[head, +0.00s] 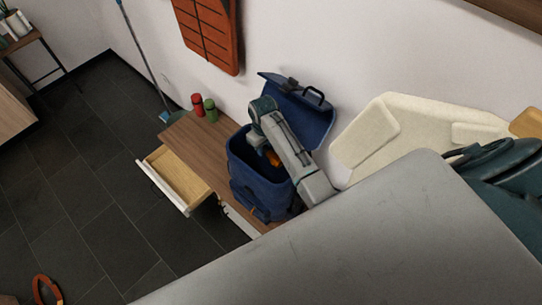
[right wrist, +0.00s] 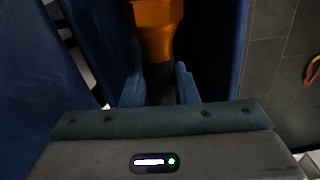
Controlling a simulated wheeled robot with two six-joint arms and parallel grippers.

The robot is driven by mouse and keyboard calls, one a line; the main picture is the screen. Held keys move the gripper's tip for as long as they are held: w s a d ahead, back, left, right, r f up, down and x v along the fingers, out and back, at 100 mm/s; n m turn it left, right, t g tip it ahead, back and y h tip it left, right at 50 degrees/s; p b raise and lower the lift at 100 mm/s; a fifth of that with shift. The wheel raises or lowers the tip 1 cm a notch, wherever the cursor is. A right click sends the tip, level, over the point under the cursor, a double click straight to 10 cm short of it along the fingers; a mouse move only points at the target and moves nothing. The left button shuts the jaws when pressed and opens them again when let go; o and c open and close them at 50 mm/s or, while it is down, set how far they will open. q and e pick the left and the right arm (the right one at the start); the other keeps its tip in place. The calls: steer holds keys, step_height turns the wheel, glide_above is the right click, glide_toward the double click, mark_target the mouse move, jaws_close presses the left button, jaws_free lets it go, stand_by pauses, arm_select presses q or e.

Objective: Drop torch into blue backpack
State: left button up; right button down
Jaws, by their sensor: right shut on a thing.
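The blue backpack (head: 258,185) stands on the brown wooden bench with its flap (head: 312,125) folded open toward the wall. My right arm bends over its opening and reaches down into it. The orange torch (head: 273,158) shows inside the opening, partly hidden by my arm. In the right wrist view my right gripper (right wrist: 158,86) is shut on the torch's dark handle, and the wide orange head (right wrist: 158,28) points away. Blue backpack walls (right wrist: 80,60) stand on both sides of the torch. The torch's far end is cut off. My left gripper is not in view.
A red bottle (head: 197,105) and a green bottle (head: 211,110) stand on the bench (head: 195,140) left of the backpack. An open, empty-looking drawer (head: 178,180) sticks out in front. A cream cushioned seat (head: 375,135) is on the right.

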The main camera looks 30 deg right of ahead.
steer(key=c, duration=1.1)
jaws_free()
steer(key=shift+o, duration=0.2)
steer(key=shift+r, duration=0.1)
step_height(320, 180, up, 9)
steer(key=b, duration=0.3)
steer(key=shift+r, duration=0.85)
